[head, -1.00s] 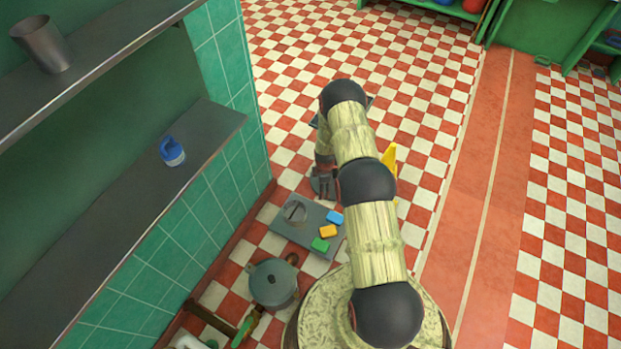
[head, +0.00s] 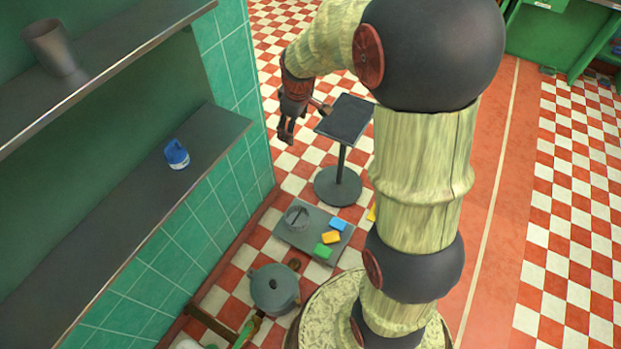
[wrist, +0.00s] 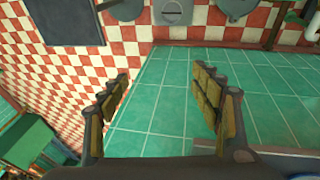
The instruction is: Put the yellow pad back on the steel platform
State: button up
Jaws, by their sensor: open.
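The yellow pad (head: 331,237) lies on a grey slab (head: 298,238) on the floor, between a blue pad (head: 338,224) and a green pad (head: 323,251). A dark square-topped stand (head: 347,118) on a round base is behind the slab. I cannot tell whether the slab or the stand's top is the steel platform. My gripper (head: 287,133) is raised left of the stand's top, apart from the pad. In the wrist view my gripper (wrist: 160,76) is open and empty; the stand's top (wrist: 64,22) is at upper left, and the pads are out of view.
A green tiled wall (head: 180,235) with dark shelves is at the left, close to my gripper. A blue-and-white item (head: 176,154) stands on the lower shelf, a metal cup (head: 53,46) on the upper. A grey lidded pot (head: 273,289) is near the slab. Checkered floor is open behind.

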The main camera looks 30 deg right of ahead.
jog(key=s+a+r+m+t, duration=0.1)
jog(key=s+a+r+m, duration=0.15)
jog(key=s+r, duration=0.35)
jog(key=s+a+r+m, duration=0.1)
jog(key=s+a+r, duration=0.3)
jog(key=s+r, duration=0.25)
jog(key=s+a+r+m, duration=0.1)
jog(key=s+a, duration=0.1)
jog(key=s, duration=0.5)
jog(key=s+a+r+m+t, duration=0.1)
jog(key=s+a, duration=0.1)
jog(key=s, duration=0.6)
jog(key=shift+s+a+r+m+y, duration=0.2)
jog(key=shift+s+r+m+y, duration=0.1)
jog(key=shift+r+m, duration=0.1)
notch_tip(320, 180, up, 3)
jog(key=p, duration=0.2)
jog(key=shift+w+f+p, duration=0.1)
jog(key=shift+f+p, duration=0.05)
jog(key=shift+p, duration=0.2)
jog(key=shift+f, duration=0.15)
jog(key=shift+c, duration=0.5)
